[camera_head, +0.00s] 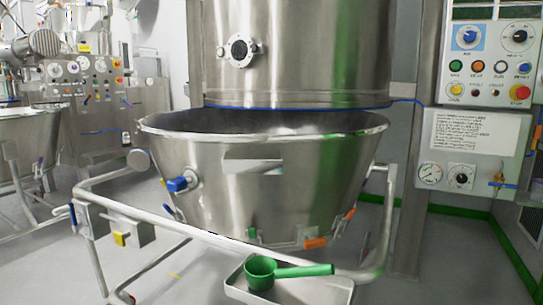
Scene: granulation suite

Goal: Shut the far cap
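I cannot tell for sure which part is the far cap. A round dark-faced port (240,50) with a bright flange sits on the upper steel vessel (310,60). A blue fitting (177,184) sticks out from the left side of the open steel bowl (250,190) below. The bowl is wide-rimmed and stands in a tubular frame, just under the vessel's blue-edged lower rim. Orange and green fittings (315,243) sit low on the bowl. My gripper is not in view.
A white tray (340,288) holds a green scoop (262,272) at the front. The frame's tube rail (190,230) crosses the foreground. A control panel (490,60) stands at right, with a gauge (429,174) below it. Another bowl (30,140) stands at left. Grey floor shows at lower left.

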